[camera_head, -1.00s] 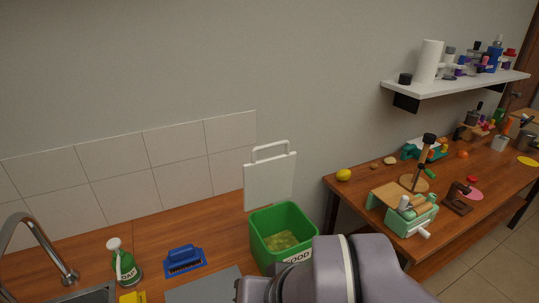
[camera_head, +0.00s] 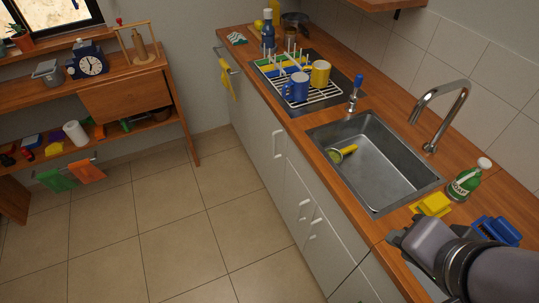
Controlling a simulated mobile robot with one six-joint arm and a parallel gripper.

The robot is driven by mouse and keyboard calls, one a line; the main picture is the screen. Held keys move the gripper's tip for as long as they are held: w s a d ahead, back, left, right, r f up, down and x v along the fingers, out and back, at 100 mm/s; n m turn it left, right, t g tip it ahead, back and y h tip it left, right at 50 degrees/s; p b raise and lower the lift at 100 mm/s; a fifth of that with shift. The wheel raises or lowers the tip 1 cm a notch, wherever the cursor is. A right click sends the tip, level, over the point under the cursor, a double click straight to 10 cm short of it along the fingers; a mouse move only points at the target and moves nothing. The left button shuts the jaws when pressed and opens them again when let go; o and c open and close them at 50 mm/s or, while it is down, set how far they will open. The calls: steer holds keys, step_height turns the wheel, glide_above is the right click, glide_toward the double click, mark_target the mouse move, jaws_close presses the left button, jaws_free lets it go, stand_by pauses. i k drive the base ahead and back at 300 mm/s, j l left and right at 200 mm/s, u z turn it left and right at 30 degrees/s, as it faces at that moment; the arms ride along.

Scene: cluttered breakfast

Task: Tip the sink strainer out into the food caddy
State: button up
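A yellow-green item with a dark round end, which looks like the sink strainer (camera_head: 348,150), lies in the left part of the steel sink (camera_head: 385,168). Whether it holds anything is too small to tell. Part of my arm crosses the bottom right corner, over the counter near a yellow sponge and a blue brush. My gripper's fingers do not show. The food caddy is not in this view.
A dish rack (camera_head: 300,88) with mugs stands beyond the sink. The tap (camera_head: 437,120), green soap bottle (camera_head: 467,181), yellow sponge (camera_head: 432,205) and blue brush (camera_head: 497,229) stand around its right side. The tiled floor (camera_head: 170,220) left of the counter is clear.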

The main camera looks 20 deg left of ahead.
mark_target(336, 156)
steer(key=u, duration=0.45)
steer(key=l+z, duration=0.2)
steer(key=z, duration=2.1)
steer(key=j+u, duration=0.4)
steer(key=j, duration=3.6)
steer(key=k, duration=0.05)
